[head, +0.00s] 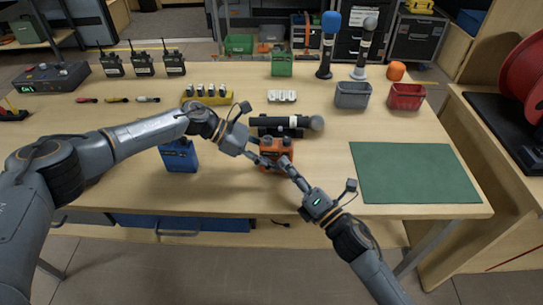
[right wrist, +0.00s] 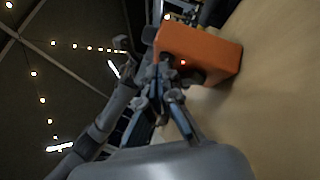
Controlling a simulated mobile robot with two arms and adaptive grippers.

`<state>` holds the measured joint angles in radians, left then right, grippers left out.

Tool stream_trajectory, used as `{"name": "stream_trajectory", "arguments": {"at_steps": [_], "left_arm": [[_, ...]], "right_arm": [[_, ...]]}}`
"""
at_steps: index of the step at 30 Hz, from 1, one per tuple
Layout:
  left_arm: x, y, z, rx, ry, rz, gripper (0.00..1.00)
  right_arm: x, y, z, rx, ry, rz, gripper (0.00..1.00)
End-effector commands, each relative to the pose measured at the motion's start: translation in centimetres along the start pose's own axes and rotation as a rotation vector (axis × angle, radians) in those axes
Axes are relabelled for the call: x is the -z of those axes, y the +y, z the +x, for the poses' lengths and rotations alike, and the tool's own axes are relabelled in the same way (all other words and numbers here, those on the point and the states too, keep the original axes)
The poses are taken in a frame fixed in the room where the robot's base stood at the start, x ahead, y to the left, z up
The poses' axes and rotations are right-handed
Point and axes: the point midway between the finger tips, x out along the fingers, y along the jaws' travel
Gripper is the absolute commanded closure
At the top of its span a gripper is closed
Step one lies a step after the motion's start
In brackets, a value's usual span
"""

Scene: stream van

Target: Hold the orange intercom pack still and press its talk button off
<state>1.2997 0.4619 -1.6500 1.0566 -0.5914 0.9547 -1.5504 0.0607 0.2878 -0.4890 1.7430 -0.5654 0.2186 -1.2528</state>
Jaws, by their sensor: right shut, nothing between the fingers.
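The orange intercom pack (head: 277,148) stands near the front edge of the table, between my two grippers. In the right wrist view the orange pack (right wrist: 207,52) shows a small red light on the face toward my right gripper. My right gripper (head: 286,164) is shut and empty, its fingertips right at the front face of the pack. The fingertips (right wrist: 168,84) cover part of that face, so the talk button is not clear and contact cannot be told. My left gripper (head: 258,158) reaches the pack's left side. Its fingers are small and partly hidden, so its grip cannot be told.
A blue pack (head: 180,156) stands left, below my left forearm; a green pack (head: 282,64) stands at the back. A black microphone (head: 285,124) lies just behind the orange pack. A green mat (head: 415,173) is bare at right. Grey (head: 352,95) and red bins (head: 406,97) stand behind it.

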Motion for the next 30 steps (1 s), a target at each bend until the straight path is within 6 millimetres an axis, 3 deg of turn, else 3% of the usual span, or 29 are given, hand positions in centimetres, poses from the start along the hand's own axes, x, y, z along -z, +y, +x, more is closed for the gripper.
{"name": "stream_trajectory", "arguments": {"at_steps": [30], "left_arm": [[0.06,-0.01,0.01,0.0,0.001,0.0,0.99]], "right_arm": [[0.31,0.25,-0.42,0.001,0.0,0.001,1.0]]}}
